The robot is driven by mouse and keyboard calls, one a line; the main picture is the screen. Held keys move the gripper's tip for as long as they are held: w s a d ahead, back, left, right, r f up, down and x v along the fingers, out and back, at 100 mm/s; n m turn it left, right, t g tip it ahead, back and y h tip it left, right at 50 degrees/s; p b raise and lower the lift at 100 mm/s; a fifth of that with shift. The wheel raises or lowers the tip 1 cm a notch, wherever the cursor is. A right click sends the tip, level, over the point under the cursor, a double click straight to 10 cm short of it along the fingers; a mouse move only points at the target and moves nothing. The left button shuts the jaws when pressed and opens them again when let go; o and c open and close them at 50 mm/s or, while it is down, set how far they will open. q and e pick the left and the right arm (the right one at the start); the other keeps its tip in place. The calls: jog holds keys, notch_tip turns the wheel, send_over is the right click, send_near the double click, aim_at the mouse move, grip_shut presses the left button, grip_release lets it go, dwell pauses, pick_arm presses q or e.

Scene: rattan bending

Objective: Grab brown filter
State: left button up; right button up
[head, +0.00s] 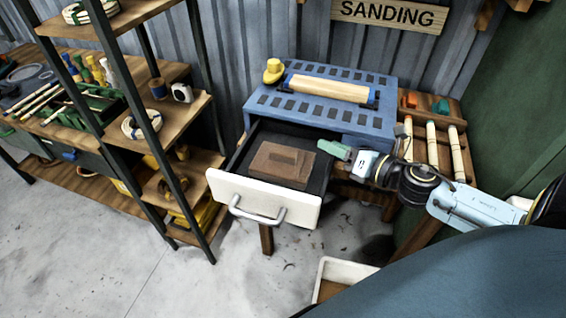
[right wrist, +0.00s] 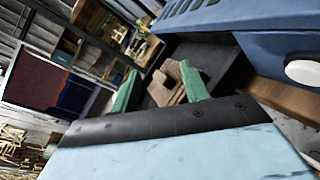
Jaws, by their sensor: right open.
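The brown filter (head: 282,164) is a flat brown block with a raised strip on top. It lies in the open drawer (head: 262,197) of the blue sanding bench (head: 318,108). My right gripper (head: 335,150) is at the drawer's right side, above its edge and just right of the filter, not touching it as far as I can see. In the right wrist view the two green fingers (right wrist: 160,90) stand wide apart and empty, and the brown filter (right wrist: 172,82) shows beyond and between them. My left gripper is not in view.
A wooden rack with pale rods (head: 432,143) stands right of the bench. A shelf (head: 160,118) with tapes and small items stands on the left. A white bin (head: 340,276) sits on the floor below. The floor in front of the drawer is clear.

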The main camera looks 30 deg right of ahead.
aim_at(289, 154)
jog(key=w+a+f+n+g+y, duration=0.1)
jog(key=n, duration=0.3)
jog(key=w+a+f+n+g+y, duration=0.1)
jog(key=f+n+g, duration=0.1)
jog(key=n, duration=0.2)
jog(key=w+a+f+n+g+y, duration=0.1)
jog(key=w+a+n+g+y, duration=0.1)
jog(key=n, duration=0.2)
jog(key=shift+a+f, duration=0.1)
jog(key=shift+f, duration=0.15)
jog(key=shift+w+r+p+x, duration=0.1)
jog(key=shift+r+p+x, duration=0.1)
jog(key=shift+x, duration=0.55)
jog(key=shift+w+r+p+x, duration=0.1)
jog(key=shift+p+x, duration=0.05)
jog(key=shift+x, duration=0.65)
jog(key=shift+w+r+p+x, duration=0.1)
jog(key=shift+p+x, duration=0.1)
jog(key=shift+x, duration=0.55)
jog(key=shift+w+a+f+g, duration=0.15)
jog(key=shift+w+f+g, duration=0.05)
jog(key=shift+f+g, duration=0.1)
jog(key=shift+r, duration=0.1)
grip_shut()
